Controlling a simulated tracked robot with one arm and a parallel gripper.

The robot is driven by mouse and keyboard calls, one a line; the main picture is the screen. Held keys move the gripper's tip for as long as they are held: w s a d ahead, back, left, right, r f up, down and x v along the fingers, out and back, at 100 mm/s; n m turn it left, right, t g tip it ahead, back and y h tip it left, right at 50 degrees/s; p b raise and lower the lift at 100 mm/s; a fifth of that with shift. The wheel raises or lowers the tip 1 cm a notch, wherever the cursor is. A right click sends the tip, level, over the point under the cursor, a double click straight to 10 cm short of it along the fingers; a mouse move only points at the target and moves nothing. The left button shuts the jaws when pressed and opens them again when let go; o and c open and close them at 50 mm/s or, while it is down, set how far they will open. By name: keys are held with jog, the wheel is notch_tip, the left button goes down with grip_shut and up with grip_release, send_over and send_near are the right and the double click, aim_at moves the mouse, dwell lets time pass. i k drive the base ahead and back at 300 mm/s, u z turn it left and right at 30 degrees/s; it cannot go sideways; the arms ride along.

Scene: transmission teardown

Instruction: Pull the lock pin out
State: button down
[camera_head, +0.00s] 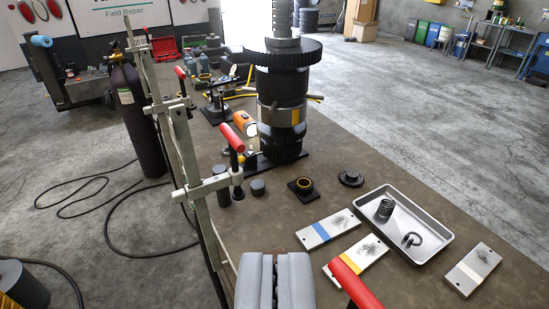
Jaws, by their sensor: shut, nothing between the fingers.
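My gripper (276,283) shows at the bottom middle, its two grey fingers shut together with nothing between them. It is above the near edge of the bench and apart from everything there. The transmission stack (281,95) stands upright farther back, with a large dark gear (284,52) near its top and a grey band with a yellow mark around its middle. I cannot tell which part is the lock pin.
Clamps with red handles (230,138) and a metal bar (180,130) line the bench's left edge. A silver tray (433,227) holds a spring and a ring. Marked plates (328,229), a small gear (351,178) and an orange lamp (245,123) lie on the brown bench.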

aim_at(241, 159)
jog(key=u, duration=1.25)
jog(key=i, duration=2.4)
jog(key=z, duration=1)
